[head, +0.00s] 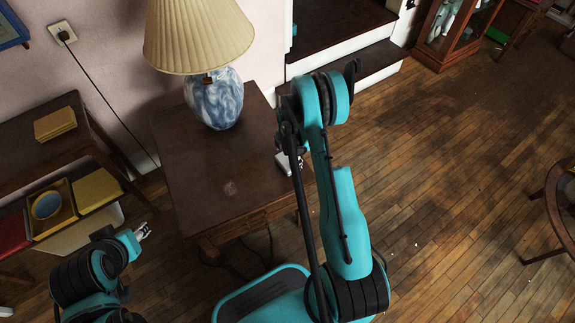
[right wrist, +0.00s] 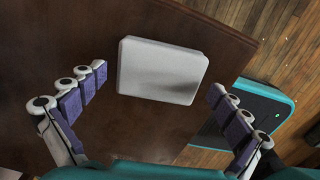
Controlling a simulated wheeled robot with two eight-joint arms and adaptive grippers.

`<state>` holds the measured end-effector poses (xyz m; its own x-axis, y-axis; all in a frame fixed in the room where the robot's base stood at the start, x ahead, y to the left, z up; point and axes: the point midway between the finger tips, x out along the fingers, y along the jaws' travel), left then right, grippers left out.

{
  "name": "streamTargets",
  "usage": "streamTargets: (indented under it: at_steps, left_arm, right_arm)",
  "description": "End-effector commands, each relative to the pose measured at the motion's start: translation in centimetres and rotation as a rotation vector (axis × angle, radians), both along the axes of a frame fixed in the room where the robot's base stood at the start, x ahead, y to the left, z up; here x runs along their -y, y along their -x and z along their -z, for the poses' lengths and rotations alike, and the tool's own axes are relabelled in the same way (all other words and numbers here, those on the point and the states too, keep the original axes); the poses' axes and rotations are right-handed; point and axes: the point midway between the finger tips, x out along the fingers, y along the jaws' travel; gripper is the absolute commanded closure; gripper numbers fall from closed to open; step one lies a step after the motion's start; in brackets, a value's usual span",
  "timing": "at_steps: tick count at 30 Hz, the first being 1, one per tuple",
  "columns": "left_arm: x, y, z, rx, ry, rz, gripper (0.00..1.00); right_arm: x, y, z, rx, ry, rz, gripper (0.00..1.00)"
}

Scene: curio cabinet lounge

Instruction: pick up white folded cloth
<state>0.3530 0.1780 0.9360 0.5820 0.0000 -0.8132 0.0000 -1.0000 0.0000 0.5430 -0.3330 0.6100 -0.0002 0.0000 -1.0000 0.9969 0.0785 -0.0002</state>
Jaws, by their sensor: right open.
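The white folded cloth (right wrist: 162,70) lies flat on the brown table top (right wrist: 70,40) in the right wrist view, as a pale rounded rectangle. My right gripper (right wrist: 157,82) is open, with one purple-padded finger on each side of the cloth and apart from it in the picture. In the head view my right arm covers most of this spot; a pale patch (head: 288,163) shows at the table's right edge, and I cannot tell whether it is cloth or finger. My left gripper (head: 143,231) is at lower left in the head view, away from the table; its jaw opening is unclear.
A lamp with a blue and white base (head: 214,100) stands at the back of the small wooden table (head: 195,180). A shelf unit at left holds a yellow tray (head: 68,208) with a blue bowl (head: 46,205). Open wooden floor (head: 450,160) lies to the right.

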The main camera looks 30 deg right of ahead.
Motion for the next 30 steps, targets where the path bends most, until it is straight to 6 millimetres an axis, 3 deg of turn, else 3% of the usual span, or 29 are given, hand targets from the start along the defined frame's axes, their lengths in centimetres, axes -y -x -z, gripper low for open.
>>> streamTargets:
  at_steps: [1, 3, 10, 15, 17, 18, 25, 30]
  left_arm:
    - [0.0, 0.0, 0.7, 0.0, 0.0, 0.0, 0.6]
    - [0.0, 0.0, 0.9, 0.0, 0.0, 0.0, 0.6]
    - [0.0, 0.0, 0.8, 0.0, 0.0, 0.0, 0.6]
    - [0.0, 0.0, 0.8, 0.0, 0.0, 0.0, 0.6]
    - [0.0, 0.0, 0.8, 0.0, 0.0, 0.0, 0.6]
    - [0.0, 0.0, 0.8, 0.0, 0.0, 0.0, 0.6]
    - [0.0, 0.0, 0.7, 0.0, 0.0, 0.0, 0.6]
    - [0.0, 0.0, -0.1, 0.0, 0.0, 0.0, 0.6]
  right_arm:
    - [0.0, 0.0, 1.2, 0.0, 0.0, 0.0, 0.0]
    - [0.0, 0.0, 1.7, 0.0, 0.0, 0.0, 0.0]
    - [0.0, 0.0, 1.6, 0.0, 0.0, 0.0, 0.03]
    - [0.0, 0.0, 1.6, 0.0, 0.0, 0.0, 0.44]
    - [0.0, 0.0, 1.6, 0.0, 0.0, 0.0, 0.44]
    - [0.0, 0.0, 1.6, 0.0, 0.0, 0.0, 0.48]
    - [0.0, 0.0, 1.5, 0.0, 0.0, 0.0, 0.49]
    - [0.0, 0.0, 0.1, 0.0, 0.0, 0.0, 0.49]
